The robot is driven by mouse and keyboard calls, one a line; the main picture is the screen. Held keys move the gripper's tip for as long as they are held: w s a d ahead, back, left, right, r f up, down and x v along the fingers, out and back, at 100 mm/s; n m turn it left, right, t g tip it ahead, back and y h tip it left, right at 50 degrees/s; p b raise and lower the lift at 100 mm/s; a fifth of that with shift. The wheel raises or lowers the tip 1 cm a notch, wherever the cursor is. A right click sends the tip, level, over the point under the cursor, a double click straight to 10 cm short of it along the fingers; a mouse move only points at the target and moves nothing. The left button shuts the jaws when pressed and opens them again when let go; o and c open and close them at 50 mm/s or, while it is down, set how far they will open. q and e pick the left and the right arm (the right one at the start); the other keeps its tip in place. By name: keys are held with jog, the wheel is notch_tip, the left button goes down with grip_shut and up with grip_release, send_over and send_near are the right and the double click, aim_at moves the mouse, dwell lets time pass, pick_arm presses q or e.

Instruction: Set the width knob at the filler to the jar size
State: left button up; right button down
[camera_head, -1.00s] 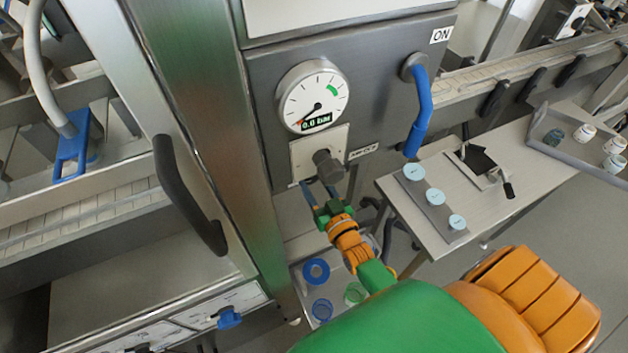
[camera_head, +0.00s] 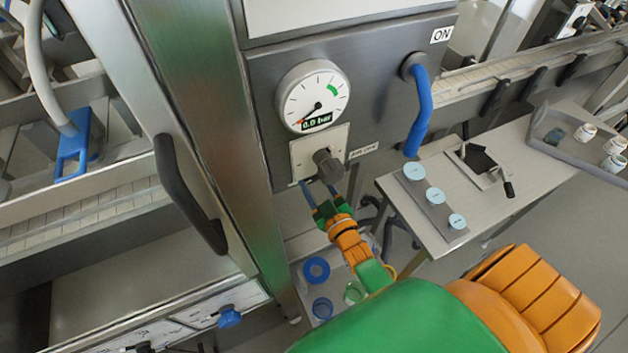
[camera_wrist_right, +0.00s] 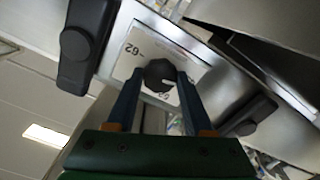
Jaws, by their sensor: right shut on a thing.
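The width knob (camera_wrist_right: 160,74) is a dark round knob with a pale mark, on a white scale plate (camera_wrist_right: 128,66). The plate reads 62 on one side; another number below the knob is partly covered and looks like 52. The pale mark is on the knob's right side in the right wrist view; its exact setting is unclear. My right gripper (camera_wrist_right: 159,82) is shut on the knob, one blue finger on each side. In the head view my right gripper (camera_head: 320,194) reaches in below the gauge panel, and the width knob is hidden. My left gripper is not in view.
Above my gripper, a grey air valve knob (camera_head: 327,164) sits close by, under a pressure gauge (camera_head: 313,97) showing 0.0 bar. A blue lever (camera_head: 419,108) hangs right. A tray below holds a blue ring (camera_head: 316,270).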

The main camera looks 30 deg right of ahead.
jog(key=shift+w+r, duration=0.1)
jog(key=shift+r, duration=0.05)
jog(key=shift+c, duration=1.5)
grip_release()
jog(key=s, duration=0.7)
jog(key=shift+a, duration=0.2)
